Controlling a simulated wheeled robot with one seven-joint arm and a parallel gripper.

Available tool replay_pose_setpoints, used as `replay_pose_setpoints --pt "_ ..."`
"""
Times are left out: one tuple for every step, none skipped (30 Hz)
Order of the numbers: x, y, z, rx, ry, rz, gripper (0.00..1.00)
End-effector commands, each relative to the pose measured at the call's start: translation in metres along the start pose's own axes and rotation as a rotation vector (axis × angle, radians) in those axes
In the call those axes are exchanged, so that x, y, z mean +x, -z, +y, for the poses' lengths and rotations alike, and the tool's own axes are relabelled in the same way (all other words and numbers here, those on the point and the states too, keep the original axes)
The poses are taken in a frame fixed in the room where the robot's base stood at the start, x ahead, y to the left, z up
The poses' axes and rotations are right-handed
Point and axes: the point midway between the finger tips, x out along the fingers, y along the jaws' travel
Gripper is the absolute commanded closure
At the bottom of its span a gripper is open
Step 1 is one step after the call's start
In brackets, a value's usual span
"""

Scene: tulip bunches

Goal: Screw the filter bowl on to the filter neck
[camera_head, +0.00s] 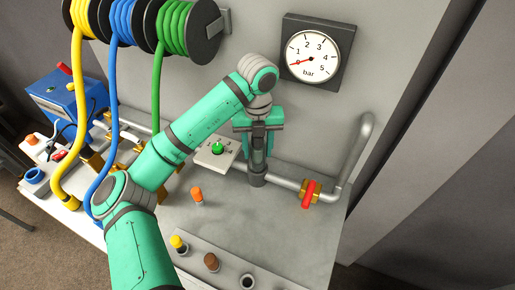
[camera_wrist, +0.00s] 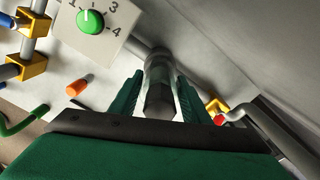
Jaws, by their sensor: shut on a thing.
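My gripper (camera_head: 258,158) points down over the pipe at the back of the bench. In the wrist view, its two green fingers (camera_wrist: 160,78) stand on either side of the filter bowl (camera_wrist: 160,100), a clear grey cylinder with a dark near end, and are shut on it. The bowl's far end is close to the pipe line. In the head view, a dark grey collar (camera_head: 257,180), seemingly the filter neck, sits on the pipe right under my fingers. My fingers mostly hide the bowl there. I cannot tell whether the threads are engaged.
A red-handled brass valve (camera_head: 309,194) is on the pipe to the right. A white box with a green knob (camera_head: 218,149) is close on the left. A pressure gauge (camera_head: 312,55) hangs behind. The front right bench is clear.

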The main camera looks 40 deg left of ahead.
Motion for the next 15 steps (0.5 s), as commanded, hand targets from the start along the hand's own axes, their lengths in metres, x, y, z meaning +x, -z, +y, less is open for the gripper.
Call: replay_pose_setpoints --pt "0.0002 0.0001 0.0 0.046 0.0 0.0 0.82" --pt "0.0002 0.0001 -0.0001 0.08 0.0 0.0 0.82" --pt "0.0003 0.0001 -0.0001 0.126 0.0 0.0 0.82" --pt "0.0003 0.0001 -0.0001 0.16 0.0 0.0 0.82" --pt "0.0003 0.0001 -0.0001 0.195 0.0 0.0 0.82" --pt "0.0004 0.0001 -0.0002 0.238 0.0 0.0 0.82" --pt "0.0004 0.0001 -0.0002 0.269 0.0 0.0 0.82" --pt "0.0005 0.0001 -0.0002 0.297 0.0 0.0 0.82" --pt "0.0005 0.0001 -0.0002 0.299 0.0 0.0 0.82" --pt "0.0005 0.0001 -0.0002 0.301 0.0 0.0 0.82" --pt "0.0005 0.0001 -0.0002 0.31 0.0 0.0 0.82" --pt "0.0005 0.0001 -0.0002 0.332 0.0 0.0 0.82" --pt "0.0004 0.0001 -0.0002 0.355 0.0 0.0 0.82" --pt "0.0004 0.0001 -0.0002 0.38 0.0 0.0 0.82" --pt "0.0004 0.0002 -0.0002 0.413 0.0 0.0 0.82"
